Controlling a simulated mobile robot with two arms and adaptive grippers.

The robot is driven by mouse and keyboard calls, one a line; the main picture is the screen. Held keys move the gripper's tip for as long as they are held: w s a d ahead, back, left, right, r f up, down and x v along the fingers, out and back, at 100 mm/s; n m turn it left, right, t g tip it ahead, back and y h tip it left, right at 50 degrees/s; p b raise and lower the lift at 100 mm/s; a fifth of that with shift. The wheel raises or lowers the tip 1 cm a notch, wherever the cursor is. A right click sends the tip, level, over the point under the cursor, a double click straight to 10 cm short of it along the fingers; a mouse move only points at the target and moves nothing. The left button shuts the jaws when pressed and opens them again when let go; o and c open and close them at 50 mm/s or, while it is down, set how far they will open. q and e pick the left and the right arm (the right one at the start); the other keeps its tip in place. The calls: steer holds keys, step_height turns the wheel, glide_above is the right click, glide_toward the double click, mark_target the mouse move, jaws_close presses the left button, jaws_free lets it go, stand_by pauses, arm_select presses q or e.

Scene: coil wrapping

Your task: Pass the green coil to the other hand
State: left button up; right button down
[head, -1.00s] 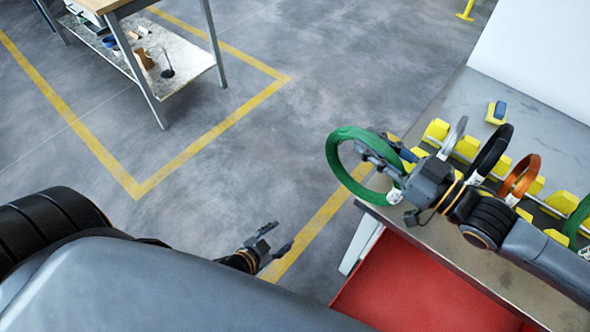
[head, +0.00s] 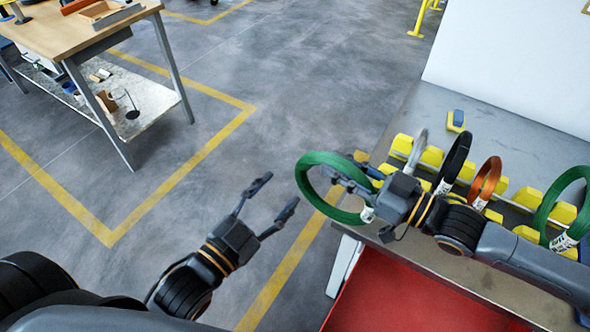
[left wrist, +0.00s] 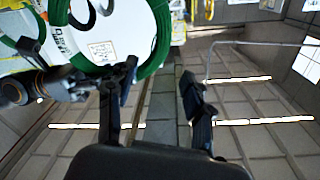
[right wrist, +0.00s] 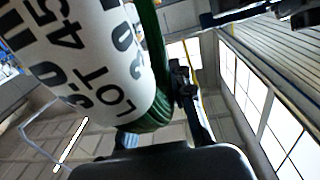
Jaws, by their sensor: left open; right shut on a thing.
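The green coil (head: 302,186) is a ring with a white printed label, held off the bench's left edge. My right gripper (head: 352,178) is shut on its right side, near the label. The coil and its label (right wrist: 95,60) fill much of the right wrist view. My left gripper (head: 272,207) is open and empty, below and left of the coil, with its fingers pointing up toward it and a gap between. In the left wrist view, the coil (left wrist: 160,35) shows beyond the open left fingers (left wrist: 160,90).
A metal bench (head: 405,256) carries yellow holders with a grey coil (head: 417,152), a black coil (head: 455,160), an orange coil (head: 486,180) and another green coil (head: 545,205). A red panel (head: 400,300) is below. A wooden-topped workbench (head: 75,35) stands far left. Floor between is clear.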

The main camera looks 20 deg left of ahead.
mark_target(302, 166)
arm_select(q)
steer(key=x, duration=1)
arm_select(e)
steer(key=shift+r, duration=0.1)
arm_select(q)
jaws_close()
steer(key=shift+r, duration=0.1)
arm_select(e)
steer(key=c, duration=1.1)
jaws_free()
steer(key=shift+o, duration=0.2)
steer(key=v, duration=1.2)
